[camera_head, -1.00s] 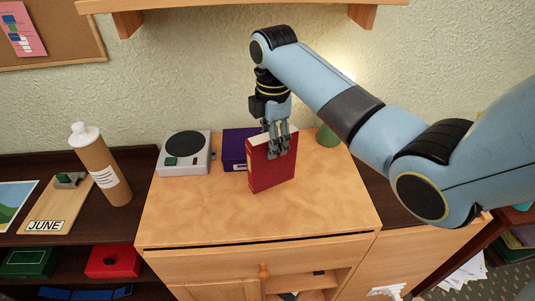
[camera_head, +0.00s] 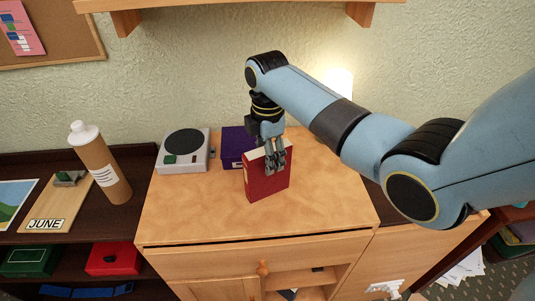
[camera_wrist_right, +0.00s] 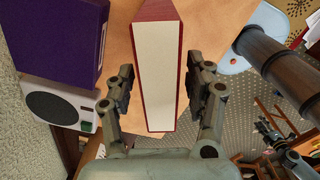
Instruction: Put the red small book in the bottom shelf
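The red book (camera_head: 267,179) stands upright on the wooden cabinet top (camera_head: 340,205). In the right wrist view, its pale page edge (camera_wrist_right: 158,75) faces the camera, with red cover along both sides. My right gripper (camera_head: 275,160) is over the book from above. Its fingers (camera_wrist_right: 160,85) straddle the book, with narrow gaps visible on both sides, so it looks open around it. The cabinet's open shelf space (camera_head: 300,281) shows below the top; its inside is mostly hidden.
A purple box (camera_head: 238,146) stands behind the book, next to a grey device with a round black disc (camera_head: 184,143). A brown bottle (camera_head: 103,172) stands on the dark shelf at left. A lit lamp (camera_head: 338,82) is behind my right arm. The cabinet top's front is clear.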

